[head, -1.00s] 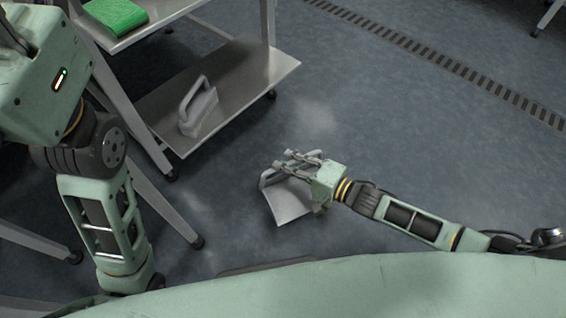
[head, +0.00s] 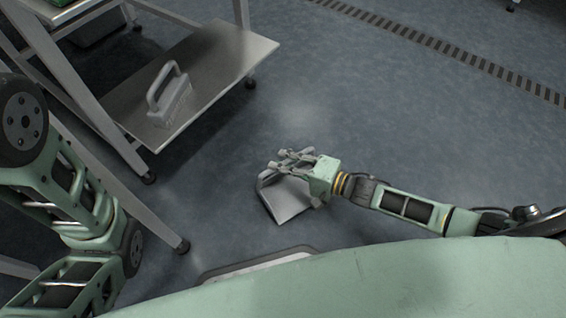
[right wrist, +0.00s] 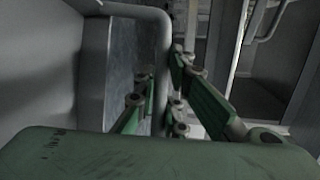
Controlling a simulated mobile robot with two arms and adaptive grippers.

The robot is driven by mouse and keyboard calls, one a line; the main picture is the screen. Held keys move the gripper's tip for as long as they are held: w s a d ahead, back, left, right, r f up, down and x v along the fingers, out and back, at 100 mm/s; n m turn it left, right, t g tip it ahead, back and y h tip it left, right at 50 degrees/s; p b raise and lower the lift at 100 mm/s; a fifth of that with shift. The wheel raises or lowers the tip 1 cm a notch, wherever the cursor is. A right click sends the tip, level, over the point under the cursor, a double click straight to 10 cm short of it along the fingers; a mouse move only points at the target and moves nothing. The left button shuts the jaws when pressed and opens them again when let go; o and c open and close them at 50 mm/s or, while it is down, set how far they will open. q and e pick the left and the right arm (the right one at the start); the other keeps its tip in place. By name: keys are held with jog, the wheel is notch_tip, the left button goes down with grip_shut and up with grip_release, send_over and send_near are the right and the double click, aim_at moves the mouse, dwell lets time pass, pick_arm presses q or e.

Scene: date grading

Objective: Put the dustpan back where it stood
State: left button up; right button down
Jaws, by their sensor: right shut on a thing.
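The grey dustpan (head: 290,198) is in my right gripper (head: 287,160), which is shut on its looped handle. The flat pan hangs below and to the left of the gripper in the head view, over open floor. How high it is above the floor is hard to tell. In the right wrist view, the dustpan's handle (right wrist: 152,20) passes beside the fingers (right wrist: 160,95), and its pale pan fills the left side. My left gripper is out of view; only left arm links show at the left.
A metal cart stands at upper left. A cart leg (head: 172,232) reaches the floor near my left arm. A drain grate (head: 450,62) crosses the floor at upper right. The middle floor is clear.

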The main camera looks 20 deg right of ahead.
jog(key=shift+f+b, duration=0.4)
jog(key=shift+f, duration=0.25)
dwell(0.3)
jog(key=c, duration=1.7)
grip_release()
jog(key=shift+s+d, duration=0.1)
